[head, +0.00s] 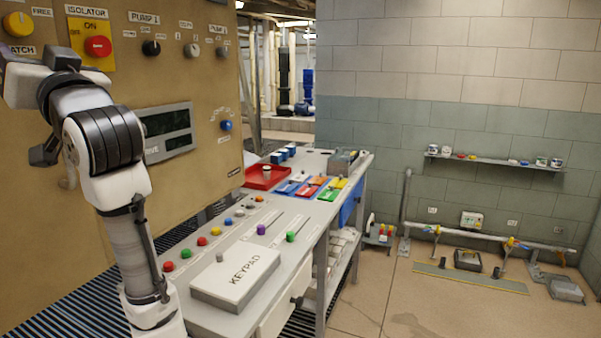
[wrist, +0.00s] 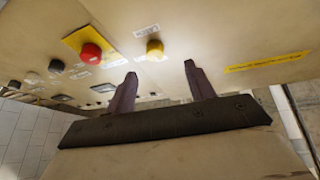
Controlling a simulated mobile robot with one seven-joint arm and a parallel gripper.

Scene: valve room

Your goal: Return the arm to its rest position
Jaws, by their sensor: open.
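My arm stands at the left in the head view, bent in front of the tan control panel (head: 205,95). My gripper shows in the wrist view (wrist: 160,85), with its two dark fingers apart and nothing between them. Beyond the fingers in the wrist view are a red isolator knob (wrist: 91,53) on a yellow plate and a yellow knob (wrist: 155,50). In the head view the red isolator knob (head: 98,46) is just above my arm, and the yellow knob (head: 18,24) is at the top left. In the head view my gripper's fingers cannot be made out clearly.
A grey console (head: 232,262) with a keypad box (head: 236,278), coloured buttons and sliders lies right of my arm. A workbench behind it holds a red tray (head: 267,187) and coloured bins. Open floor (head: 380,300) lies to the right, before a wall pipe (head: 490,238).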

